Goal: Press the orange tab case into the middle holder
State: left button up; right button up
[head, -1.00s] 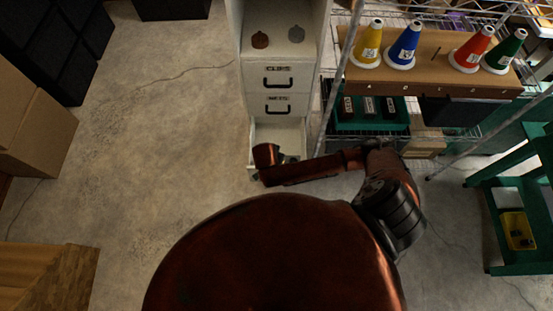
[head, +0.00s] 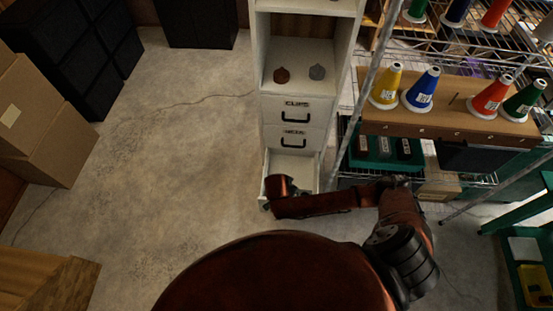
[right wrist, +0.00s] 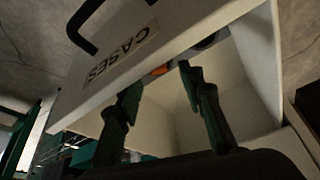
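An open, white drawer labelled CASES (right wrist: 122,52) fills much of the right wrist view; in the head view it is the open bottom drawer (head: 293,166) of a white cabinet. A small orange patch (right wrist: 160,71) shows inside it, perhaps the orange tab case, mostly hidden. My right gripper (right wrist: 160,79) is open over the drawer, its two dark green fingers apart with the orange patch beyond and between their tips. Three dark upright holders stand in a green tray on the wire rack, the middle one (head: 383,147) among them. My left gripper is not in view.
Cones of thread, including a yellow one (head: 386,86) and a blue one (head: 421,89), stand on a brown shelf (head: 450,126) above the tray. The wire rack's slanted post (head: 352,120) stands between cabinet and tray. Open floor (head: 170,160) lies left of the cabinet.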

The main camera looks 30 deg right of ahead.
jog(key=shift+f+b, duration=0.3)
jog(key=shift+b, duration=0.2)
notch_tip(320, 180, up, 2)
jog(key=shift+w+r, duration=0.15)
jog(key=shift+r, duration=0.05)
jog(key=w+a+r+n+y+p, duration=0.1)
jog(key=w+r+n, duration=0.1)
jog(key=r, duration=0.7)
jog(key=w+a+r+n+t+y+p, duration=0.1)
jog(key=w+a+r+n+p, duration=0.1)
jog(key=r, duration=0.7)
jog(key=w+a+r+n+y+p, duration=0.1)
jog(key=w+a+r+n+p, duration=0.1)
jog(key=r+n, duration=0.3)
jog(key=shift+w+r+n+t, duration=0.35)
jog(key=shift+w+r, duration=0.4)
jog(key=shift+r, duration=1.55)
